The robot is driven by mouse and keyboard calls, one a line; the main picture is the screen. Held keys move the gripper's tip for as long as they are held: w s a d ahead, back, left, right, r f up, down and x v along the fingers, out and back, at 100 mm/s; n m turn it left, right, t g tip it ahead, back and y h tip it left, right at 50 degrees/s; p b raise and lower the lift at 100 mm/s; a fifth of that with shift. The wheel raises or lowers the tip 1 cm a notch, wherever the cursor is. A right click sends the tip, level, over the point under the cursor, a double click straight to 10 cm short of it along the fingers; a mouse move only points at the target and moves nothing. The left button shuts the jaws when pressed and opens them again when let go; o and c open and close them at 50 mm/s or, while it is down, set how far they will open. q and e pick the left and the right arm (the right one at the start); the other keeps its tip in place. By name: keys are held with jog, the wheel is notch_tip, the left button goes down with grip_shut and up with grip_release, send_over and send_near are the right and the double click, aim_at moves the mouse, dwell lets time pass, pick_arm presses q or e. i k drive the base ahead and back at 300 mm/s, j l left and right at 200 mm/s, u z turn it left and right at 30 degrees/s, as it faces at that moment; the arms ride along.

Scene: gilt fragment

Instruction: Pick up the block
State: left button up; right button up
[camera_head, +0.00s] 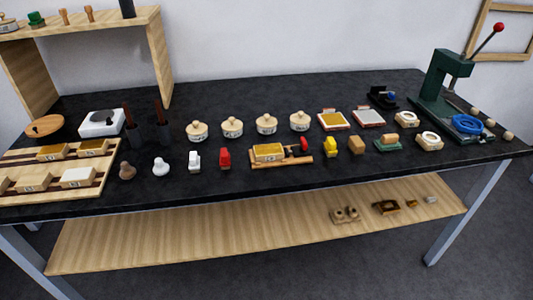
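Several block-like things stand on the dark table (300,185), and I cannot tell which one the task means. A gold-topped wooden block (268,152) rests on a wooden holder at the front centre. More blocks, such as a white-topped one (77,178) and a gold-topped one (52,153), lie on a slatted wooden rack (113,160) at the left. Neither of my grippers is in view.
Lidded round pots (232,127) line the middle. A red piece (225,158) and a white piece (194,160) stand in front. A green lever press (440,85) stands at the right, a wooden shelf (158,55) at the left. The table's front edge is mostly clear.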

aim_at(270, 152)
jog(key=i+l+u, duration=0.2)
jog(key=i+l, duration=0.15)
jog(key=l, duration=0.3)
jog(key=i+l+u, duration=0.1)
jog(key=l, duration=0.25)
jog(key=i+l+u, duration=0.1)
jog(key=i+l, duration=0.15)
jog(key=l, duration=0.1)
